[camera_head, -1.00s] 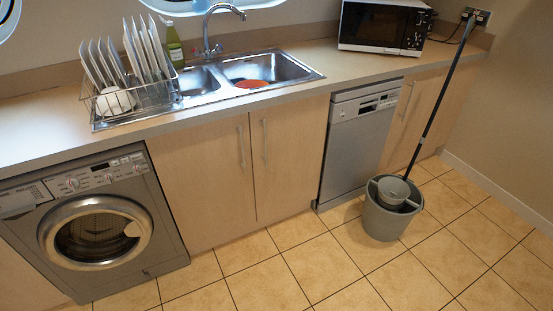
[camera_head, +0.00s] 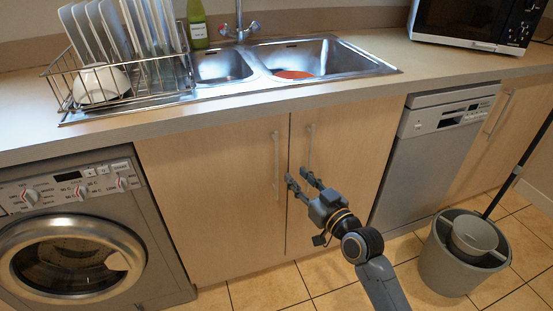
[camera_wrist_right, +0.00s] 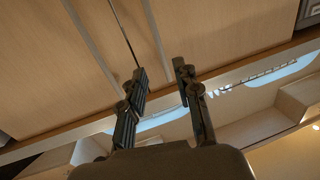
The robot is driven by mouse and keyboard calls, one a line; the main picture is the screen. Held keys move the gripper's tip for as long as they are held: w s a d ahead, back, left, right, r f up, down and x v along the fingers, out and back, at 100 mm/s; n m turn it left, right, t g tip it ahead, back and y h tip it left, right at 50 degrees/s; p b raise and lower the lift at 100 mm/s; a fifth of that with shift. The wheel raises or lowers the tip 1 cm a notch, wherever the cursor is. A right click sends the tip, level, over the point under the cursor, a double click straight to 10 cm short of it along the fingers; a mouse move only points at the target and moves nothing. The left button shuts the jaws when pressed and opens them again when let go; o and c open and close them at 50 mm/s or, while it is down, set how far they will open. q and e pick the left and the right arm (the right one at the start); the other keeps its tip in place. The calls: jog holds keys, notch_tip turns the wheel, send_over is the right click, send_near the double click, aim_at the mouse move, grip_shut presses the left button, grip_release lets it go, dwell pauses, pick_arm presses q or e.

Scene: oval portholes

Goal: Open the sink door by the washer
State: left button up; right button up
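The sink door by the washer (camera_head: 210,200) is the left of two light wood doors under the sink and looks shut. Its upright bar handle (camera_head: 276,165) is near its right edge. The neighbouring right sink door (camera_head: 355,150) is also shut, with its own bar handle (camera_head: 310,145). My left gripper is out of view.
The washer (camera_head: 70,245) stands to the left and a dishwasher (camera_head: 430,150) to the right. A grey mop bucket (camera_head: 455,265) stands on the floor at right. Above are the countertop (camera_head: 30,128), a dish rack (camera_head: 125,95) and the sink (camera_head: 310,60).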

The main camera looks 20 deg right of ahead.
aim_at(276, 155)
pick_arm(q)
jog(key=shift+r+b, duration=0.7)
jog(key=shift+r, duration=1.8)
pick_arm(e)
jog(key=shift+x, duration=5.8)
jog(key=shift+c, duration=0.4)
grip_shut()
